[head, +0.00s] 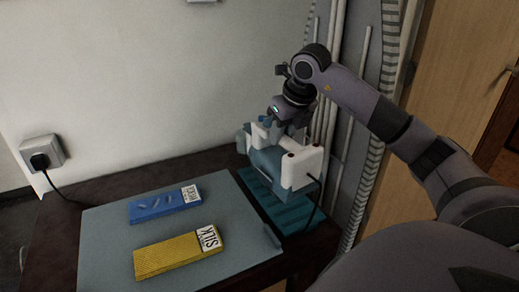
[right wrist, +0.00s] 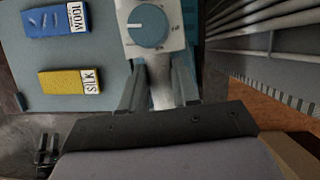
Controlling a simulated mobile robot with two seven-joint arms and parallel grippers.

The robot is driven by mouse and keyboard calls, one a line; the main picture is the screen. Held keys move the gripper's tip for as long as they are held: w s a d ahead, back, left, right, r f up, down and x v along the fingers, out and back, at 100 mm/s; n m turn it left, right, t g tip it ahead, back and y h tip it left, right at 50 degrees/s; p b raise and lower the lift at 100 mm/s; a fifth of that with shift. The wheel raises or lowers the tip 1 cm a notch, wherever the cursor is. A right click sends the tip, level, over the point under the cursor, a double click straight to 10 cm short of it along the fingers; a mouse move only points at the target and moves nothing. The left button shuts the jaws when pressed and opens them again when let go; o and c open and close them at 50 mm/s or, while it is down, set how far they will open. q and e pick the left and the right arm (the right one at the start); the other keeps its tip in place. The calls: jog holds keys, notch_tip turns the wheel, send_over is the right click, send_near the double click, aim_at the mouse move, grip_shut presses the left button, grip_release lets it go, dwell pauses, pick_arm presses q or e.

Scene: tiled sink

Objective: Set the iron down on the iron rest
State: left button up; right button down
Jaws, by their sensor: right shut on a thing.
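The iron (head: 297,168), white and blue-teal with a dark cord, is over the teal ribbed iron rest (head: 287,211) at the table's right side. I cannot tell whether it touches the rest. My right gripper (head: 288,122) is above the iron and shut on it. In the right wrist view, the gripper's fingers (right wrist: 158,88) close on a pale part of the iron, whose blue dial (right wrist: 148,26) shows just beyond. The iron hides part of the rest. My left gripper is not in view.
A grey-blue mat (head: 110,240) on the dark table (head: 62,235) holds a blue WOOL block (head: 155,207) and a yellow SILK block (head: 170,254). Pipes (head: 333,80) stand close behind the iron. A plugged wall socket (head: 42,153) is at left.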

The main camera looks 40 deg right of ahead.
aim_at(295, 144)
jog(key=shift+s+d+r+m+h+b, duration=0.1)
jog(key=shift+s+d+m+h+b, duration=0.05)
jog(key=shift+d+m, duration=0.25)
jog(key=shift+s+d+r+m+h+b, duration=0.15)
jog(key=shift+d+m, duration=0.15)
jog(key=shift+d, duration=0.2)
notch_tip(295, 144, down, 3)
jog(key=shift+r+b, duration=0.15)
jog(key=shift+b, duration=1.1)
notch_tip(295, 144, down, 3)
jog(key=b, duration=0.3)
jog(key=shift+f+b, duration=0.65)
jog(key=shift+f, duration=0.95)
jog(key=c, duration=0.8)
grip_release()
jog(key=shift+o, duration=0.2)
jog(key=shift+a+f+b, duration=0.15)
jog(key=shift+f+b, duration=0.15)
jog(key=shift+f, duration=0.05)
jog(key=p+v, duration=0.1)
jog(key=v, duration=0.6)
jog(key=shift+r, duration=0.3)
jog(key=shift+s, duration=0.1)
